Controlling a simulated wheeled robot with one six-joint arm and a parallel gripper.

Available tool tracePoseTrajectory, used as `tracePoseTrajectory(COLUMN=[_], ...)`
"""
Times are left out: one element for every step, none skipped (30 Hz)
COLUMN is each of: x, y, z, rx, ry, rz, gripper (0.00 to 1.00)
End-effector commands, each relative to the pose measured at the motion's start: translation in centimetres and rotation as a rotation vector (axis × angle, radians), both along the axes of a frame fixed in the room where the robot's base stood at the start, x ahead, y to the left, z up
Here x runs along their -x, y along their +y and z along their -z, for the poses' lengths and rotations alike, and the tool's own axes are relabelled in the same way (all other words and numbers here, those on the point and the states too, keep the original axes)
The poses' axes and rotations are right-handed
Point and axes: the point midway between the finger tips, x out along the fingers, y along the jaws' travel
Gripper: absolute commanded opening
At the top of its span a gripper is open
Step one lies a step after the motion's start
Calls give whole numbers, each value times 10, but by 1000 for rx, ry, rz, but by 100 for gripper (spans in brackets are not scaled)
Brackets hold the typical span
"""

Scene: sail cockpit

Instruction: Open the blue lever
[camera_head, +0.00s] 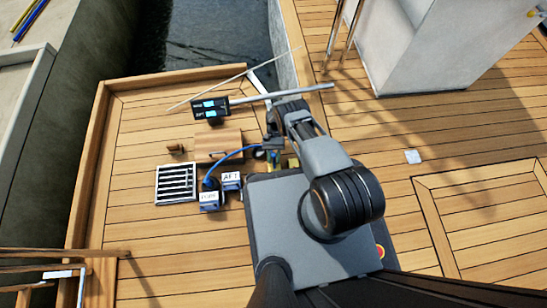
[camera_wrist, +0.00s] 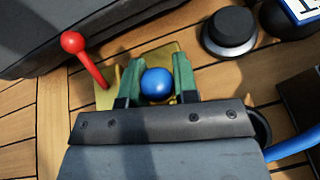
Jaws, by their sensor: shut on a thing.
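The blue lever (camera_wrist: 156,84) shows as a round blue knob in the wrist view. It sits between the two green-tipped fingers of my gripper (camera_wrist: 157,80), which are shut on it. A brass-coloured plate (camera_wrist: 158,57) lies under and behind the knob. The lever's stem is hidden below the knob and gripper, so I cannot tell its angle.
A red lever (camera_wrist: 86,59) stands close on the left in the wrist view. A black round knob (camera_wrist: 230,32) and a blue hose (camera_wrist: 294,147) are on the right. In the head view, labelled blue boxes (camera_head: 209,201), a white grate (camera_head: 176,184) and a wooden box (camera_head: 218,145) lie left of my gripper.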

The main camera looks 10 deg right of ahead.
Motion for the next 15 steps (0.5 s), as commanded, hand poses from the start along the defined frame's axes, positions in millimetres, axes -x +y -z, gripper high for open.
tracePoseTrajectory(x=[3,3,3,3,3,3,3,3,3,3,3,3,2,2,2], y=[-3,-3,-3,-3,-3,-3,-3,-3,-3,-3,-3,-2,-2,-1,-1], z=[1,1,1,1,1,1,1,1,1,1,1,1,1,1,1], rx=[4,4,4,4,4,4,4,4,4,3,3,3,3,3,2], ry=[10,10,10,10,10,10,10,10,10,9,9,8,7,7,5], rz=[-5,-5,-5,-5,-6,-6,-6,-6,-6,-6,-6,-6,-7,-7,-8], gripper=[0,0,0,0,0,0,0,0,30,33,36,40,43,46,48])
